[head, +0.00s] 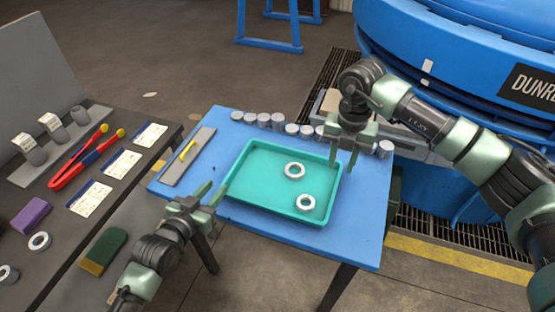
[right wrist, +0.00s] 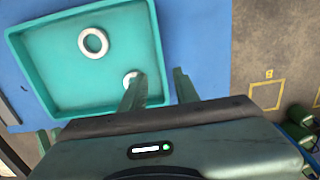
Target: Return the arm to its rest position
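My right arm reaches in from the right in the head view, and its gripper (head: 345,158) hangs over the right edge of the teal tray (head: 260,148). Its two fingers are apart with nothing between them, as the right wrist view also shows at the fingertips (right wrist: 157,82). My left gripper (head: 208,195) is near the tray's front left corner, with its fingers apart and empty. Two pale metal rings lie in the tray: one near the middle (head: 294,171) and one near the front right (head: 306,202). In the right wrist view, a finger partly hides the front ring.
The tray sits on a blue table (head: 345,240) with a row of grey cylinders (head: 292,130) behind it. A grey plate (head: 188,157) lies at left. A dark bench (head: 60,240) with tongs (head: 80,165) and cards is further left. A large blue furnace (head: 440,45) stands behind my right arm.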

